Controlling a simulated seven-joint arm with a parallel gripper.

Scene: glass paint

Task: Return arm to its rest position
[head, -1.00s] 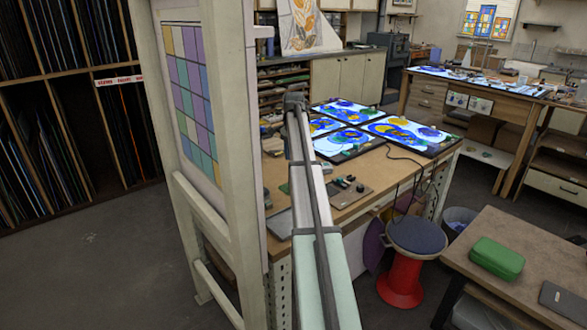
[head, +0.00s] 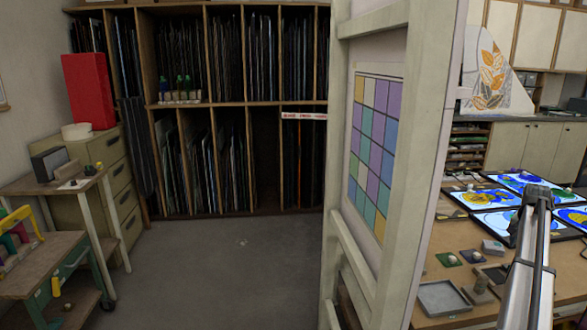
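My arm (head: 528,260) shows at the lower right of the head view, running up and away over the wooden workbench (head: 455,262). Its far end is a grey joint in front of the lit glass panels (head: 487,198). My gripper's fingers cannot be seen; that end is hidden behind the joint. No held object shows.
A pale wooden frame (head: 400,150) with a coloured grid sheet stands left of my arm. A grey tray (head: 441,298) and small items lie on the bench. Racks of glass sheets (head: 225,160) line the back. Open grey floor (head: 230,270) lies left of the frame.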

